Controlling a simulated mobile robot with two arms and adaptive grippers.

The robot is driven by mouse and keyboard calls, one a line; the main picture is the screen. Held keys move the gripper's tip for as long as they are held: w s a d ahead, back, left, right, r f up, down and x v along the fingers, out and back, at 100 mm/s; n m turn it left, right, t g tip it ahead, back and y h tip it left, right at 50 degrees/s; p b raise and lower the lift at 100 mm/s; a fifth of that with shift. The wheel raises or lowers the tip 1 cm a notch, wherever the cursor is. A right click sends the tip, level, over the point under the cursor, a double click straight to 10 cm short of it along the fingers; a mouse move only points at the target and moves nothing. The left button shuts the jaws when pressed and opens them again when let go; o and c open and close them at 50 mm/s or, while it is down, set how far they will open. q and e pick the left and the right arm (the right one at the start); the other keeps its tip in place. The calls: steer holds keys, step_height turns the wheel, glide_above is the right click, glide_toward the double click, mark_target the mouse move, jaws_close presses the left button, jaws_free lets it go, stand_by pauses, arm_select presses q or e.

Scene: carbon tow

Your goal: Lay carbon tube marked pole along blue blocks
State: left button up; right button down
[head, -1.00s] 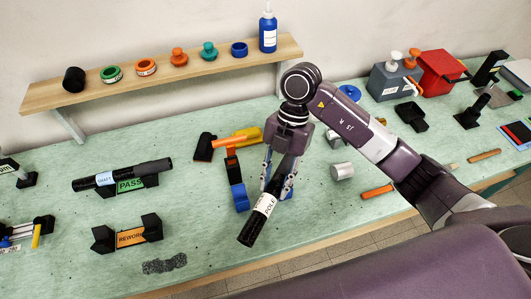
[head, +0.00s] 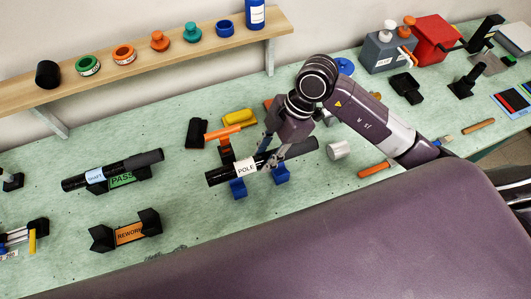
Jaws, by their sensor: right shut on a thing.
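The black carbon tube with the white POLE label (head: 222,174) lies slantwise across the picture, its right end (head: 303,147) higher. My right gripper (head: 268,158) is shut on it near its middle. Two blue blocks show just below the tube, the left one (head: 238,188) and the right one (head: 281,174). The tube runs along above both. I cannot tell whether it touches them. My left gripper is not in view.
Another tube labelled SHAFT (head: 135,164) rests on the PASS stand (head: 123,179). The empty REWORK stand (head: 128,234) is below it. An orange-handled tool (head: 222,134), a yellow object (head: 240,117) and a metal cylinder (head: 339,150) are close by.

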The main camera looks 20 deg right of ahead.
steer(key=shift+f+b, duration=1.55)
steer(key=shift+f, duration=0.65)
steer(key=shift+f+b, duration=0.35)
steer(key=shift+f, duration=0.3)
steer(key=shift+f+b, duration=0.3)
steer(key=shift+f, duration=0.3)
steer(key=c, duration=1.4)
jaws_free()
steer(key=shift+o, duration=0.2)
steer(key=o, duration=0.5)
steer(key=shift+r, duration=0.15)
